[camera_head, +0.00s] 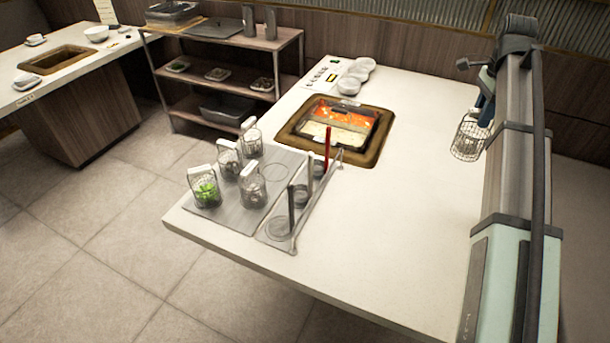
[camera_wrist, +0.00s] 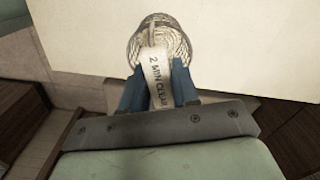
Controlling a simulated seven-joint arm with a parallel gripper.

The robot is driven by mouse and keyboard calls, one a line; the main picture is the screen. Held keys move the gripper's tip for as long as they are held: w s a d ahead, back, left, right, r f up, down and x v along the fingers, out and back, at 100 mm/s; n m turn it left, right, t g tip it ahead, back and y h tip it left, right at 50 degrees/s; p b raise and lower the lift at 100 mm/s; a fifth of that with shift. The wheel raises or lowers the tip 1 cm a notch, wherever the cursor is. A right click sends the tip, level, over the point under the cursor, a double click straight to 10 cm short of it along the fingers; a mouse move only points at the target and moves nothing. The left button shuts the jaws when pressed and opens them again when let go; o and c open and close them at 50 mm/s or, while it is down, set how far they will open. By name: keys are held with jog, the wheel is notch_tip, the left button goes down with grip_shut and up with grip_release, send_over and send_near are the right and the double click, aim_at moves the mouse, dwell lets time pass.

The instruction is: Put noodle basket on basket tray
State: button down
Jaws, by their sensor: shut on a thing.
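My gripper (camera_wrist: 158,82) is shut on the white handle of a wire noodle basket (camera_wrist: 160,38). The handle carries the lettering "2 MIN CLEAR". In the head view the held noodle basket (camera_head: 469,140) hangs at the right side of the white table, beside my arm. Whether it touches the table cannot be told. The grey basket tray (camera_head: 233,218) lies at the table's front left.
A hot pot with red and pale halves (camera_head: 340,127) sits in a brown frame mid-table. A rack with upright ladles (camera_head: 300,205) and a red stick borders the tray. White bowls (camera_head: 350,84) stand at the back. The table between the pot and my arm is clear.

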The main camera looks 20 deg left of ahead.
jog(key=s+a+n, duration=0.1)
jog(key=a+n, duration=0.4)
jog(key=a, duration=1.6)
jog(key=s+a+n, duration=0.2)
jog(key=a+n, duration=0.3)
jog(key=a, duration=1.6)
jog(key=s+a+n, duration=0.2)
jog(key=s+a, duration=0.1)
jog(key=a, duration=0.4)
jog(key=s+a+n, duration=0.2)
jog(key=s+a, duration=0.1)
jog(key=a, duration=0.4)
notch_tip(320, 180, down, 21)
jog(key=shift+s, duration=0.15)
jog(key=shift+f, duration=0.2)
jog(key=c, duration=0.8)
grip_release()
jog(key=shift+c, duration=0.2)
notch_tip(320, 180, up, 12)
jog(key=shift+r, duration=0.1)
